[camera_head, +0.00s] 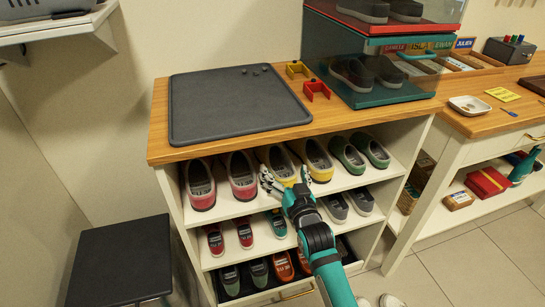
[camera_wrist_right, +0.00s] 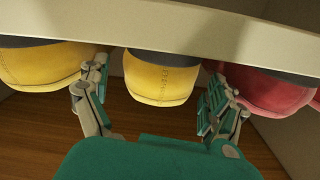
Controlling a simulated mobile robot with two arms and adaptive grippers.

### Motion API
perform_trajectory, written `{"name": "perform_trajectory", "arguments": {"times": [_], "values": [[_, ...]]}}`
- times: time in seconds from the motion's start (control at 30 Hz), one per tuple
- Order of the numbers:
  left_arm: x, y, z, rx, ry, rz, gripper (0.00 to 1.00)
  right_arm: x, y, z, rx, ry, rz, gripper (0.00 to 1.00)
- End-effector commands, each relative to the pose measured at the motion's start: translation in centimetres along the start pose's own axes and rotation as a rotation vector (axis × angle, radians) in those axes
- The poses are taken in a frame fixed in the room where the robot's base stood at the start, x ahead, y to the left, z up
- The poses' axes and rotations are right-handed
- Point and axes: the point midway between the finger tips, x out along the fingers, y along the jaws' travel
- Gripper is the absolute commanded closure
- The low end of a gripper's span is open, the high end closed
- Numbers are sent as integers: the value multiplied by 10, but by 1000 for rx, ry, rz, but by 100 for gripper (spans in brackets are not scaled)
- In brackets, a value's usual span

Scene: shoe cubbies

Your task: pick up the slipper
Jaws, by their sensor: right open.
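A yellow slipper (camera_head: 278,163) with a dark inside stands on the top shelf of the cubby, its near end facing out. In the right wrist view this yellow slipper (camera_wrist_right: 160,80) is centred between the fingers, with gaps on both sides. My right gripper (camera_head: 287,179) is open and empty in front of it, and partly covers it in the head view. A second yellow slipper (camera_head: 318,160) stands to its right, and a red slipper (camera_head: 241,176) to its left. My left gripper is not in view.
More red slippers and green slippers (camera_head: 347,154) flank the yellow pair closely. The wooden cubby top (camera_head: 160,135) lies above the top shelf. Lower shelves hold small shoes (camera_head: 245,231). A dark stool (camera_head: 118,262) stands at left.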

Motion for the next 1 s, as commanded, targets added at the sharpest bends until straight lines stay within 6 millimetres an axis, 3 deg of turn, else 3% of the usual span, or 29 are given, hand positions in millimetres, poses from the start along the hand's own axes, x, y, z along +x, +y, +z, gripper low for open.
{"name": "perform_trajectory", "arguments": {"times": [0.2, 0.47, 1.0], "values": [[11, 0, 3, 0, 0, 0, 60, 29, 1, 1, 0, 1, -1, 6], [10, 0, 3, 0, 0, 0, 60, 31, 1, 1, 0, 0, 0, 6], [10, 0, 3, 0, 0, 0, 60, 31, 2, 1, 0, -1, 0, 72]]}}
